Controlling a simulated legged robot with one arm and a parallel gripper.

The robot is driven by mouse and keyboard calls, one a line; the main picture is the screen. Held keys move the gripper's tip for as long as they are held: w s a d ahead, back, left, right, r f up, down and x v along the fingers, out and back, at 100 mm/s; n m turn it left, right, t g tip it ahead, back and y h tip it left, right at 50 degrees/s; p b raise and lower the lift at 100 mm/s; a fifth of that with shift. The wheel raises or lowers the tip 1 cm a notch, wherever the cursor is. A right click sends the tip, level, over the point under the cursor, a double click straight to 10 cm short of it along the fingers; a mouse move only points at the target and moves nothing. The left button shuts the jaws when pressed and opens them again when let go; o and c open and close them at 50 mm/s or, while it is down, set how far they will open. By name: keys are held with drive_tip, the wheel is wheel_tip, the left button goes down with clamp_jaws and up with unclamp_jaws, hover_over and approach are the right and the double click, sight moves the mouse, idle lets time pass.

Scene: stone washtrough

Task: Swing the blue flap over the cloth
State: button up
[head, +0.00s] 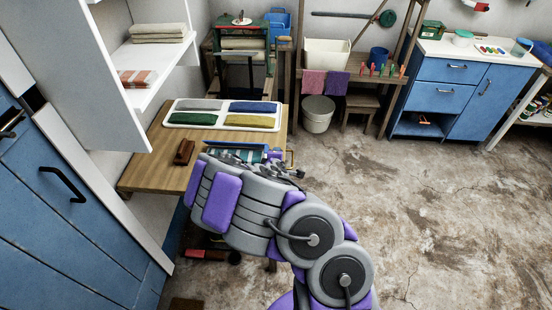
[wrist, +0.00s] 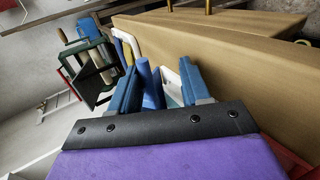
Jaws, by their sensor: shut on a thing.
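In the wrist view, my gripper (wrist: 160,78) has its two blue fingers on either side of a blue piece (wrist: 150,82), which looks like part of the blue flap. A pale white and teal surface (wrist: 172,86) shows beside it, between the fingers. In the head view, the blue flap (head: 236,146) shows as a narrow strip at the near right edge of the table, with a teal, banded thing (head: 228,156) just below it. My arm hides most of this spot and my fingertips. I cannot tell which cloth lies under the flap.
A white tray (head: 176,119) with several folded cloths stands on the wooden table (head: 150,177), a brown block (head: 184,151) near it. A white shelf (head: 150,92) overhangs at left. A green-framed press (head: 241,50) stands behind. The concrete floor (head: 430,200) at right is clear.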

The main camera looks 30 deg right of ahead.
drive_tip(key=shift+w+r, duration=0.1)
idle(0.5)
drive_tip(key=shift+s+a+r+p, duration=0.3)
drive_tip(key=shift+s+r, duration=0.1)
drive_tip(key=p+v, duration=1.6)
drive_tip(key=p, duration=0.5)
drive_tip(key=shift+a+f, duration=0.1)
idle(1.0)
